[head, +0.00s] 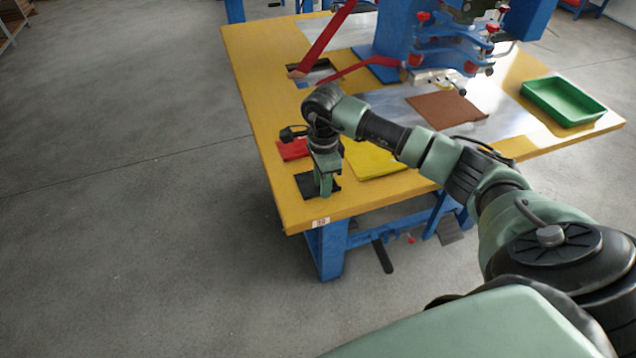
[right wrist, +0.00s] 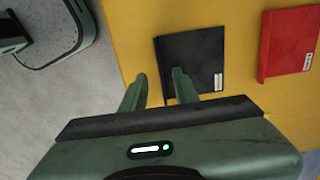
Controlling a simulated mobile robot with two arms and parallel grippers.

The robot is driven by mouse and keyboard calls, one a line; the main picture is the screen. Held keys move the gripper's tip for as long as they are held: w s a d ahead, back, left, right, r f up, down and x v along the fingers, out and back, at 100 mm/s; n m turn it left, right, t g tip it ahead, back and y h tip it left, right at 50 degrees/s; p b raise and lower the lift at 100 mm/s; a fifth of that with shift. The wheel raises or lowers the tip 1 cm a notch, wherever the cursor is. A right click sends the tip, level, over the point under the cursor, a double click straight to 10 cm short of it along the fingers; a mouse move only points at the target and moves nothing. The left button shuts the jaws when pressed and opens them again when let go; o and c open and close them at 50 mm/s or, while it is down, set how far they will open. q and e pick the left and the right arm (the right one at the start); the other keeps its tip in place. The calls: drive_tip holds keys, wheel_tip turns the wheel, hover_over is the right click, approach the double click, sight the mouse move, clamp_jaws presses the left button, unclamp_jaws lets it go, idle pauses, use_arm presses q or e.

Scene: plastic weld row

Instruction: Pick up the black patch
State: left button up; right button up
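The black patch (head: 306,182) lies flat near the front left corner of the yellow table (head: 250,75). In the right wrist view the black patch (right wrist: 195,52) has a white label and a strip along its left edge. My right gripper (head: 326,190) points down at the patch and covers part of it in the head view. In the right wrist view my right gripper (right wrist: 158,90) is open, with nothing between its fingers. One finger overlaps the patch's lower part in the picture; the other is left of it. Contact cannot be told. My left gripper is not in view.
A red patch (head: 292,150) lies just behind the black one, and a yellow patch (head: 372,160) lies to the right. A brown sheet (head: 447,108), a green tray (head: 562,101) and a blue machine (head: 397,35) are farther off. The table edge is close to the black patch.

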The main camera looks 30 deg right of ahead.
wheel_tip(320, 180, down, 2)
drive_tip(key=shift+c, duration=0.3)
clamp_jaws()
